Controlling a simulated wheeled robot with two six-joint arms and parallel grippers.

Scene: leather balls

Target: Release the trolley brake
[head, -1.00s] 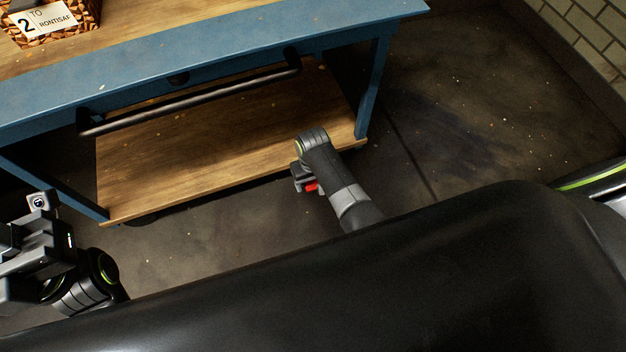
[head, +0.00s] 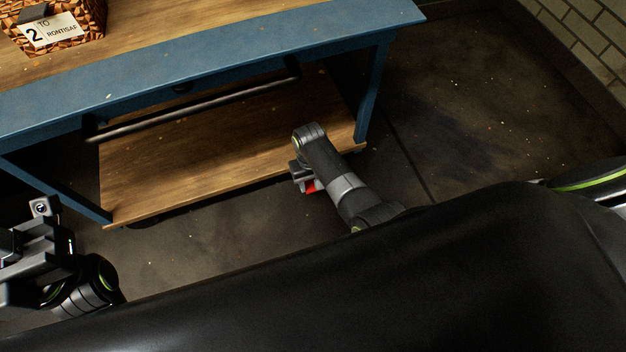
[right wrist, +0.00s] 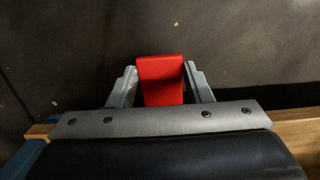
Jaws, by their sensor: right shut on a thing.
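The blue trolley (head: 230,58) has a wooden top and a low wooden shelf (head: 200,180). A red brake lever (head: 311,186) sits low at the shelf's front edge, partly hidden by my right arm. In the right wrist view, the red lever (right wrist: 162,80) stands between the two grey fingers of my right gripper (right wrist: 162,88), which is shut on it. In the head view, my right gripper (head: 303,180) points down beside the shelf edge. My left gripper (head: 38,240) is at the far left, apart from the trolley; its fingers are not clear.
A dark push bar (head: 190,108) runs below the trolley's top edge. A woven box (head: 55,28) with a label marked 2 stands on the top. A tiled wall (head: 590,30) is at the upper right. The dark floor (head: 470,100) right of the trolley is clear.

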